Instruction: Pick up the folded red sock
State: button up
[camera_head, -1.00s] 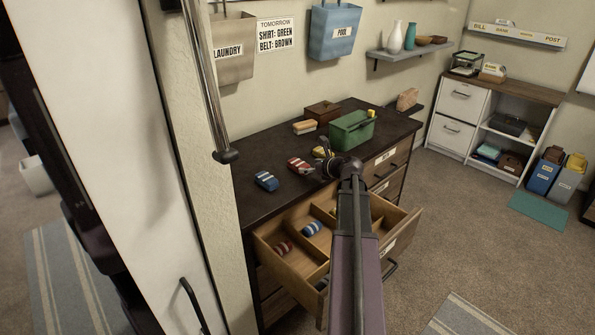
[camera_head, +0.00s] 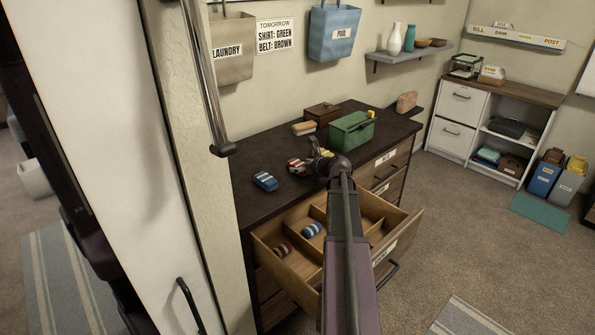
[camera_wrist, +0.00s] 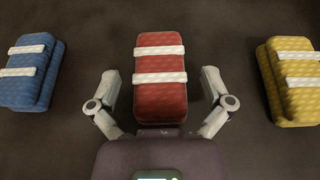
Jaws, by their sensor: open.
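The folded red sock (camera_wrist: 160,66) with two white bands lies on the dark dresser top, centred in the wrist view. In the head view the red sock (camera_head: 296,166) is partly covered by my gripper (camera_head: 317,155). In the wrist view my gripper (camera_wrist: 160,95) is open, with one finger on each side of the sock's near half and a gap on both sides. A folded blue sock (camera_wrist: 29,74) lies to the left and a folded yellow sock (camera_wrist: 291,80) to the right.
The blue sock also shows in the head view (camera_head: 265,181). Below, an open divided drawer (camera_head: 290,270) holds a red-striped sock (camera_head: 283,250) and a blue-striped sock (camera_head: 312,230). A green box (camera_head: 352,133), a brown box (camera_head: 322,113) and a brush (camera_head: 304,128) stand behind.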

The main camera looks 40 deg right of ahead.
jog(key=shift+w+f, duration=0.2)
jog(key=shift+w, duration=0.3)
jog(key=shift+a, duration=0.1)
jog(key=c, duration=0.9)
jog(key=shift+c, duration=0.2)
